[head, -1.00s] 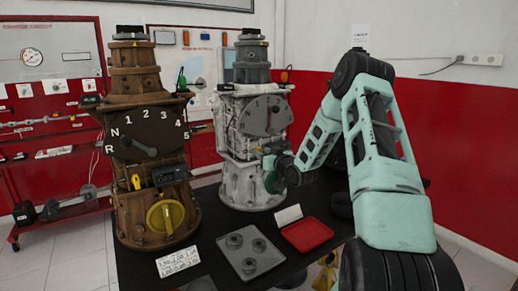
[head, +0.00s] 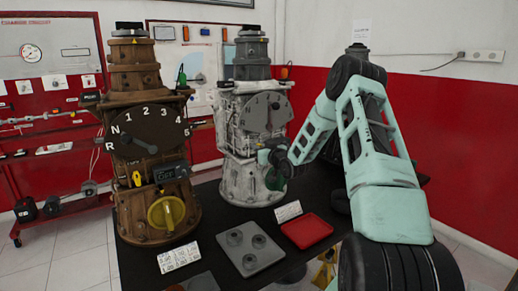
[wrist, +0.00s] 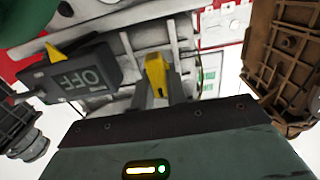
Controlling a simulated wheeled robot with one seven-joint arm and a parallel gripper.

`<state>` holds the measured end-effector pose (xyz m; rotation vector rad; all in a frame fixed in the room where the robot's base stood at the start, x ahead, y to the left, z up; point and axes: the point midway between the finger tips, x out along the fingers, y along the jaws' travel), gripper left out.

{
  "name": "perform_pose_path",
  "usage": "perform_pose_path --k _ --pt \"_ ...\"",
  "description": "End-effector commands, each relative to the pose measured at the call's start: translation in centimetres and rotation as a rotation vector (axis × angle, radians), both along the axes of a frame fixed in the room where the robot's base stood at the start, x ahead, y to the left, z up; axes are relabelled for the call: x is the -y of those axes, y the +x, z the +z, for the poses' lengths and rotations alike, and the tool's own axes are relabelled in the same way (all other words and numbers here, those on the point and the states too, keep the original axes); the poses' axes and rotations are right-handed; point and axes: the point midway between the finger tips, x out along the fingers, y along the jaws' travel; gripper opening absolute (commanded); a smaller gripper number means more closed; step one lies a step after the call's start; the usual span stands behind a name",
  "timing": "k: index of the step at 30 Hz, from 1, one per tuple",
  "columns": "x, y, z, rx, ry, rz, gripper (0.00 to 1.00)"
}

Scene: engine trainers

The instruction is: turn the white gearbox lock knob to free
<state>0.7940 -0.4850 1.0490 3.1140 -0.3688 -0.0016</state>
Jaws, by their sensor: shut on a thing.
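The white gearbox (head: 245,125) stands upright on the dark table, at the middle of the head view. My gripper (wrist: 160,85) is at its lower front, which my wrist partly hides in the head view. In the wrist view, a small yellow lock knob (wrist: 157,72) sits between my two fingers, and they are shut on it. The knob lies roughly in line with the fingers. A black box with the word OFF (wrist: 85,78) is to its left, upside down in this view. Any lock or free marks beside the knob cannot be read.
A brown gearbox (head: 150,85) stands close by on the left and shows at the right of the wrist view. A grey tray (head: 272,262) with round parts and a red tray (head: 318,238) lie in front. A green part (wrist: 20,15) is near the gripper.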

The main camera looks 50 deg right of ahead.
Motion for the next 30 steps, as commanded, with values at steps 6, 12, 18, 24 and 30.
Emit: perform_pose_path --k 6,12,18,24,30 --pt "-0.14 0.06 -0.3 -0.013 -0.063 0.001 0.0" --pt "-0.3 0.1 -0.59 -0.043 -0.193 0.001 0.0" --pt "-0.56 0.17 -0.78 -0.084 -0.373 0.002 0.0" --pt "-0.72 0.18 -0.9 -0.129 -0.557 0.0 0.0" --pt "-0.84 0.19 -1.05 -0.174 -0.743 0.0 0.0"
